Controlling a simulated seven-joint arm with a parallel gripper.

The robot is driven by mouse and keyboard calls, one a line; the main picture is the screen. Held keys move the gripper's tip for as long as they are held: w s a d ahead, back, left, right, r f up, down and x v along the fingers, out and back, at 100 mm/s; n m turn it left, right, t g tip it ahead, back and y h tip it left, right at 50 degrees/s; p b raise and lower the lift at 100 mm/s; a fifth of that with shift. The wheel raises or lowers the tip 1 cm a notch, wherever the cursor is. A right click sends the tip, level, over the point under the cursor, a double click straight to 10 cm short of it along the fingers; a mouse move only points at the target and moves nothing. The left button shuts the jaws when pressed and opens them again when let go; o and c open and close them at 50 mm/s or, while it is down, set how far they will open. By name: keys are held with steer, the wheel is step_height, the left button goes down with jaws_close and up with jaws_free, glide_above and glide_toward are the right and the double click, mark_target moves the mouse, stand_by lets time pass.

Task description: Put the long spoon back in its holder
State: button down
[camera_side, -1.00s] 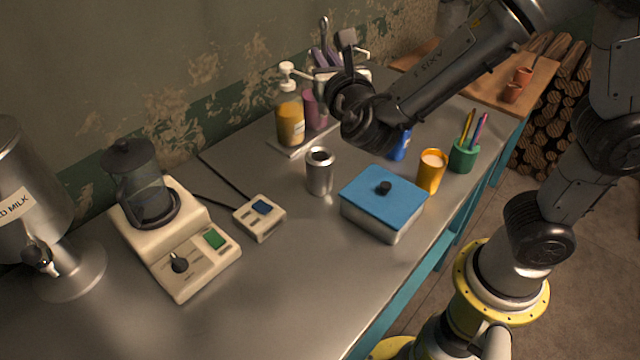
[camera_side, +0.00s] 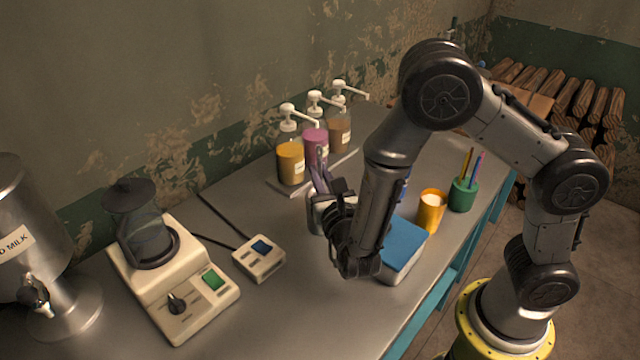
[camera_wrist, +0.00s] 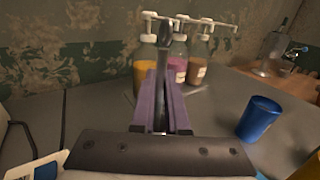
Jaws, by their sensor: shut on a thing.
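My gripper (camera_wrist: 162,105) has purple fingers shut on the long spoon (camera_wrist: 164,60). In the wrist view the dark spoon stands upright between the fingers, its rounded end above the fingertips. In the side view my gripper (camera_side: 319,178) points toward the pump bottles, low over the middle of the table, and the spoon cannot be made out there. The steel cup seen earlier, which may be the holder, is hidden behind my gripper and wrist in the side view. It does not show in the wrist view.
Pump bottles (camera_side: 290,162) stand at the wall. A blue-lidded box (camera_side: 405,245) sits beside my wrist. An orange cup (camera_side: 431,210), a green pencil cup (camera_side: 464,194) and a blue cup (camera_wrist: 259,119) stand to the right. A blender base (camera_side: 185,305) and a milk dispenser (camera_side: 25,240) stand left.

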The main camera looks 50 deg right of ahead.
steer(key=shift+f, duration=1.3)
steer(key=shift+f, duration=0.15)
steer(key=c, duration=0.9)
jaws_free()
